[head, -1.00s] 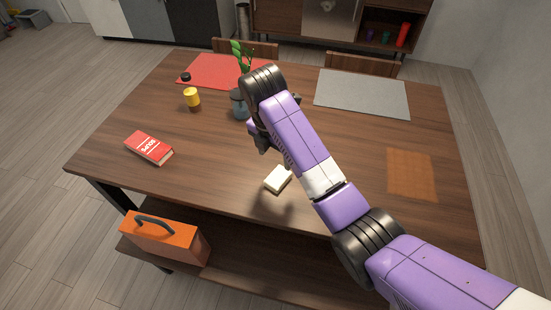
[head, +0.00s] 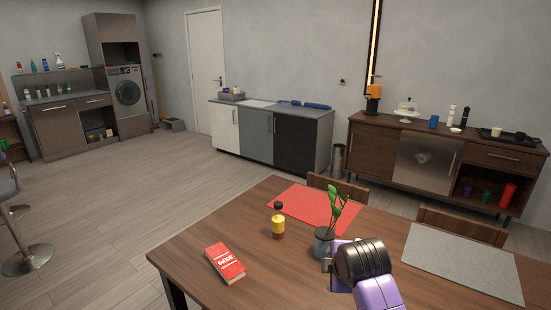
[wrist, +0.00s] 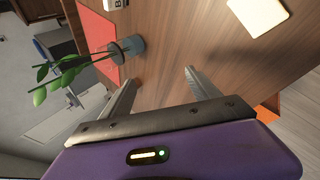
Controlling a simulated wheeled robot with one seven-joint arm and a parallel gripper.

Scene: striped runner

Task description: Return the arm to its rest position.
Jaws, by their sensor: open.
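My arm, purple with a black joint, enters the head view from the bottom, over the near side of the wooden table (head: 300,285). Most of it is out of frame there, and my gripper is largely hidden behind the joint. In the wrist view, my gripper (wrist: 158,88) is open, its two grey fingers spread apart with nothing between them. The fingers are over the table top. A plant pot (wrist: 130,46) is beyond the left finger, and a cream block (wrist: 258,14) lies on the table beyond the right finger.
In the head view, the potted plant (head: 325,240) stands close beside my arm's black joint. A yellow bottle (head: 278,227), a red book (head: 226,263), a red mat (head: 312,204) and a grey mat (head: 465,262) are on the table. Chairs and a sideboard (head: 385,150) stand behind.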

